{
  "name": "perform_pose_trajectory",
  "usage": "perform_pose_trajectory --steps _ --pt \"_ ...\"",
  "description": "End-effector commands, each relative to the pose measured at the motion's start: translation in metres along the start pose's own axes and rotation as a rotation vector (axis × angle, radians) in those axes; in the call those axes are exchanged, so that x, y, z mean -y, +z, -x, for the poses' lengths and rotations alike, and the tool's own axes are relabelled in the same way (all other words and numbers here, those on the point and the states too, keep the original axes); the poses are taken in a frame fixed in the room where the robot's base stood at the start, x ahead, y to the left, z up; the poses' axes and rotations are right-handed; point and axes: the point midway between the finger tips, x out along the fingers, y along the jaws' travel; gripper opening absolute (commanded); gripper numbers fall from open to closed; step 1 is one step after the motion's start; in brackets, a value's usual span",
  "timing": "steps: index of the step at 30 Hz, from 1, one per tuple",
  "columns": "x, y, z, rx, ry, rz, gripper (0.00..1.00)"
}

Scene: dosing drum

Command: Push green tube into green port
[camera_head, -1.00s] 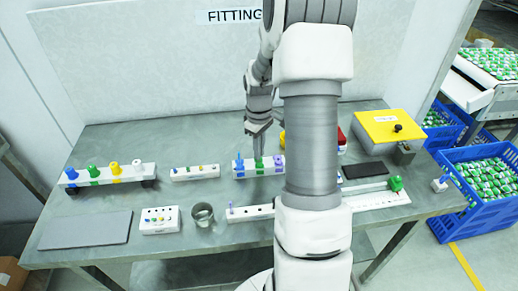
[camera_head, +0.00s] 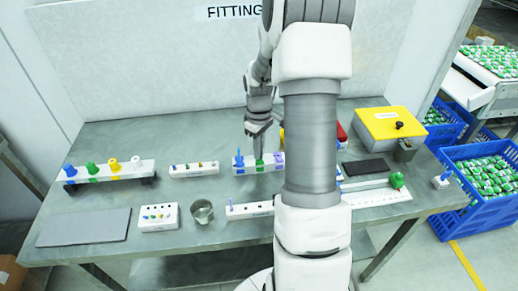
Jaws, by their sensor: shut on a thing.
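A white block (camera_head: 247,168) stands at the middle of the bench with a blue, a green and a purple piece along it. My gripper (camera_head: 259,154) points down at the middle of this block and is shut on a slim piece at its green position, which I take to be the green tube (camera_head: 259,162). Only a little green shows below the fingertips. Whether the tube is seated in the port cannot be told at this size. The blue piece (camera_head: 240,157) stands upright to the left, and the purple piece (camera_head: 278,159) is to the right, partly beside my arm.
A white rack (camera_head: 147,167) with blue, green, yellow and white fittings stands at left. A small studded block (camera_head: 195,170), a metal cup (camera_head: 202,211) and a grey mat (camera_head: 84,227) are on the bench. A yellow-topped box (camera_head: 385,124) stands at right. My arm hides the centre right.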

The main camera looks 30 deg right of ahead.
Motion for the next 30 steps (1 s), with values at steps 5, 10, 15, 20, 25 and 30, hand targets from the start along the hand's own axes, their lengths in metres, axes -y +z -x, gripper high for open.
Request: perform_pose_trajectory --steps 5,10,15,20,25,30 --pt "0.0 0.0 -0.006 0.001 -0.001 0.0 0.0" --pt "0.0 0.0 -0.006 0.001 -0.001 0.0 0.0" --pt "0.0 0.0 -0.006 0.001 -0.001 0.0 0.33" --pt "0.0 0.0 -0.006 0.001 -0.001 0.0 0.42" --pt "0.0 0.0 -0.005 0.001 -0.001 0.0 0.42" --pt "0.0 0.0 0.008 -0.001 0.001 0.0 0.42"
